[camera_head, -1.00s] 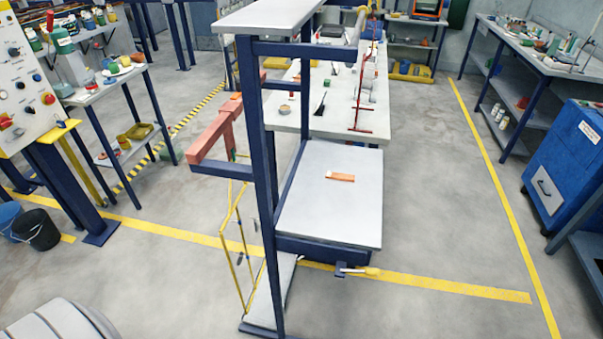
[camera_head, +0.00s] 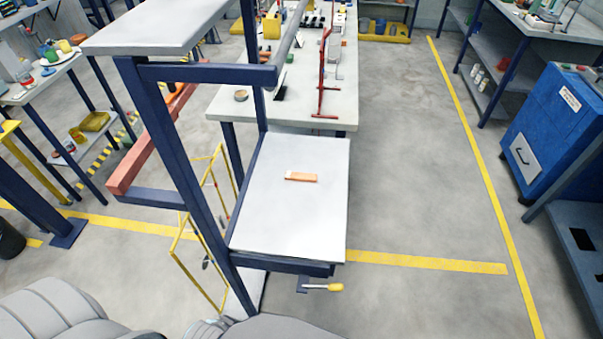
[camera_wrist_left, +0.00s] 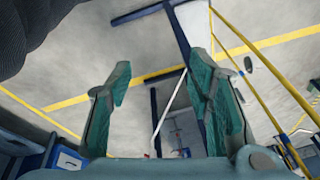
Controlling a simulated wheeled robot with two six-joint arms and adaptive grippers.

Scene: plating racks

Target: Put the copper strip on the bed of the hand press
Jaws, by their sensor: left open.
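A small flat copper-orange strip (camera_head: 302,177) with a pale left end lies on the light grey platform (camera_head: 290,225) of a dark blue frame in the head view. I cannot tell for sure whether this platform is the bed of the hand press. A yellow-tipped handle (camera_head: 335,287) sticks out under its front edge. My left gripper (camera_wrist_left: 160,72) shows in the left wrist view with its teal fingers wide apart and nothing between them. It is away from the strip, which that view does not show. My right gripper is in neither view.
The frame's blue posts (camera_head: 175,170) and grey top shelf (camera_head: 165,32) rise left of the platform. A long bench (camera_head: 230,105) with tools stands behind it. A blue cabinet (camera_head: 550,130) stands at the right. Open floor (camera_head: 420,190) lies between platform and cabinet.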

